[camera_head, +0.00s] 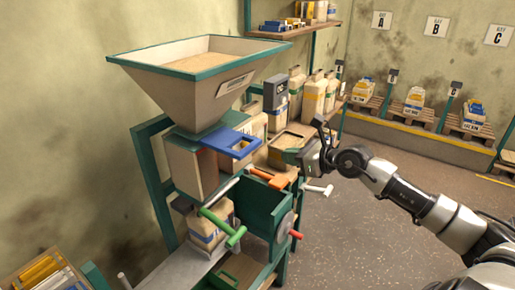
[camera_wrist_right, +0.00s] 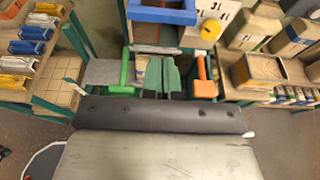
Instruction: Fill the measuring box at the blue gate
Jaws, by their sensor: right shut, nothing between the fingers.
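The blue gate (camera_head: 233,144) is a blue frame on the front of the bin, below the hopper. Its blue edge shows at the top of the right wrist view (camera_wrist_right: 162,14). A square, open-topped tan box (camera_head: 284,142), possibly the measuring box, stands behind my right gripper; it also shows in the right wrist view (camera_wrist_right: 262,72). I cannot tell how full it is. My right gripper (camera_head: 291,154) is shut and empty, out in front of the machine, to the right of the gate and apart from it. Its two teal fingers lie together in the right wrist view (camera_wrist_right: 163,66). My left gripper is out of view.
The hopper (camera_head: 186,70) holds grain. A green handle (camera_head: 222,228) and an orange handle (camera_head: 268,178) stick out below the gate. A labelled sack (camera_head: 205,232) stands under the machine. Pallets with sacks (camera_head: 414,104) line the far wall. The floor (camera_head: 350,230) at right is clear.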

